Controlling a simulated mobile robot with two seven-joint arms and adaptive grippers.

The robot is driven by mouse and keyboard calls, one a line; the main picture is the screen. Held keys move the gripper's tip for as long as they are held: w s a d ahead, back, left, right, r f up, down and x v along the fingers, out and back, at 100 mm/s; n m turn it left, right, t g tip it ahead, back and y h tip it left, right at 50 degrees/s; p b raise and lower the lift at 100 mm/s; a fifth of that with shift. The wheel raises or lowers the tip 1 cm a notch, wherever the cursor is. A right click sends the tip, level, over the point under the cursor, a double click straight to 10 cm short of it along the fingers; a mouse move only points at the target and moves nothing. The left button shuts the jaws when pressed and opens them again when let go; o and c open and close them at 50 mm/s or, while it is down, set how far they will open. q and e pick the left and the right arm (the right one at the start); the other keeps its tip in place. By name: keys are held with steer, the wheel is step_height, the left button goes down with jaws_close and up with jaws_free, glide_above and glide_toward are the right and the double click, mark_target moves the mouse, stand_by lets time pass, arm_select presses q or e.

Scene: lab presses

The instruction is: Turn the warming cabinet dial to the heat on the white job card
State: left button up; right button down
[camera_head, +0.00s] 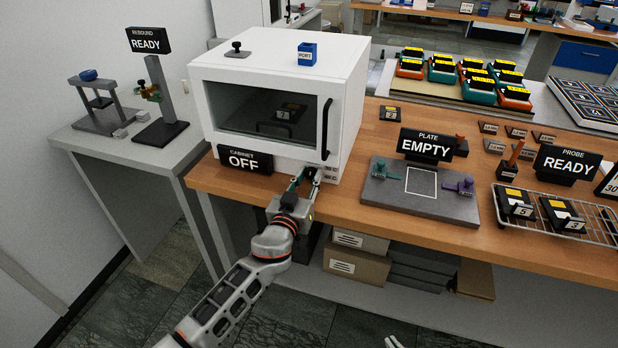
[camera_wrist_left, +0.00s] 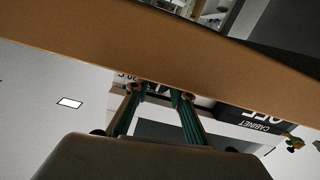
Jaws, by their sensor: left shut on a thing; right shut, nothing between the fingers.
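The white warming cabinet (camera_head: 270,50) stands on the wooden bench with its windowed door closed. A black sign (camera_head: 245,160) at its lower front reads CABINET OFF; the sign also shows upside down in the left wrist view (camera_wrist_left: 262,118). My left gripper (camera_head: 309,176) is at the cabinet's lower right front, shut on the dial, which the fingers hide. In the left wrist view its fingers (camera_wrist_left: 158,92) reach up to the cabinet front. A card (camera_head: 608,184) reading "30" is cut off by the right edge.
The black door handle (camera_head: 327,130) is just above my left gripper. A plate fixture (camera_head: 420,195) with an EMPTY sign and a wire rack (camera_head: 590,232) stand to the right. Boxes (camera_head: 355,263) lie on the shelf below. The bench edge runs close to my left wrist.

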arm_select(q)
steer(key=shift+f+m, duration=0.1)
steer(key=shift+m, duration=1.1)
steer(key=m, duration=0.2)
steer(key=shift+m+b, duration=0.3)
steer(key=shift+b, duration=0.05)
steer(key=m, duration=0.5)
steer(key=shift+m, duration=0.3)
steer(key=o, duration=1.1)
